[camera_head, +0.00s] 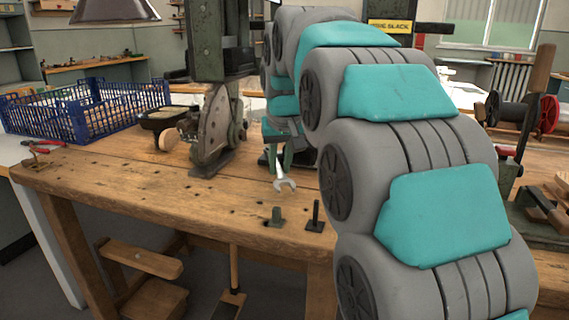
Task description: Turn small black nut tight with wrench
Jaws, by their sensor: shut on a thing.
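A silver open-ended wrench (285,185) hangs jaw-down above the front of the wooden workbench. My gripper (279,160) is shut on its upper part, and my own arm hides much of the gripper. The wrench looks apart from both. I cannot make out the small black nut for certain; it may be a part of the black post.
The workbench (110,185) has several small holes. A green machine with a round metal disc (214,130) stands behind, left of the gripper. A blue crate (85,112) and a black pan (168,118) are at the left. Red-ended spools (515,112) stand right. The front left bench top is mostly clear.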

